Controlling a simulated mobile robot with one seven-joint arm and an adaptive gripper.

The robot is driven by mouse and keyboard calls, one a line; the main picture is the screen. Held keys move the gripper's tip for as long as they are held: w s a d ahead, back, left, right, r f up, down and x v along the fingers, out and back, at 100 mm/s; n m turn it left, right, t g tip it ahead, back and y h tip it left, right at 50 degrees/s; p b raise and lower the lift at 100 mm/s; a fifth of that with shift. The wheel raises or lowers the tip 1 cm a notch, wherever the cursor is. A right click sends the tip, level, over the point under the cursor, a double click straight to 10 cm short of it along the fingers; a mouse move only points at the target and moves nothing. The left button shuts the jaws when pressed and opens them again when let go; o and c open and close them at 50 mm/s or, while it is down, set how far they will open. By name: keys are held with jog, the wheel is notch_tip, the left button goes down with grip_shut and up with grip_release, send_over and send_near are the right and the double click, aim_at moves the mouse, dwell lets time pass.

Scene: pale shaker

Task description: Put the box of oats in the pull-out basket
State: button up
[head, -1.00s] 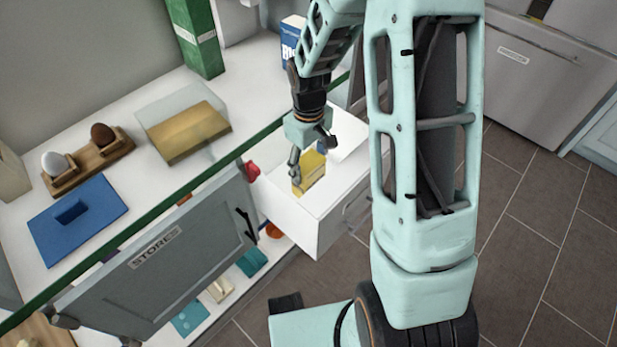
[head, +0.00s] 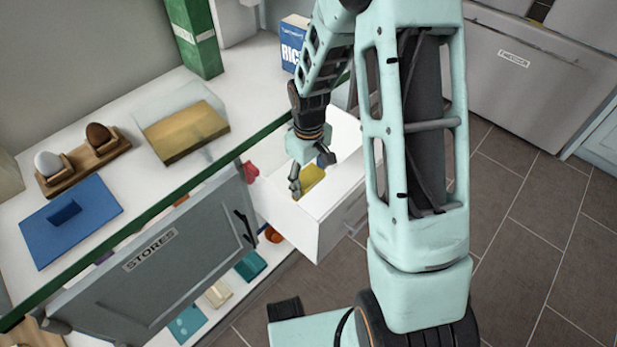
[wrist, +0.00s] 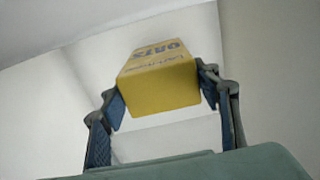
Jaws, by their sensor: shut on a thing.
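The yellow box of oats (head: 312,177) is between the fingers of my gripper (head: 311,170), inside the white pull-out basket (head: 296,215). In the wrist view the box (wrist: 160,85) shows its lettered face, and the blue-padded fingers of my gripper (wrist: 163,98) are shut on its two sides. The pale basket walls (wrist: 255,60) surround it there. The basket stands pulled out from under the counter.
A grey door marked STORES (head: 165,255) hangs open left of the basket. On the counter are a blue box of rice (head: 293,48), a green carton (head: 197,40), a clear-lidded butter dish (head: 186,133), an egg holder (head: 85,167) and a blue lidded thing (head: 70,222).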

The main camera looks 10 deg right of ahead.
jog(key=o, duration=1.2)
jog(key=shift+c, duration=0.2)
notch_tip(320, 180, up, 13)
jog(key=p, duration=0.4)
jog(key=shift+r, duration=0.15)
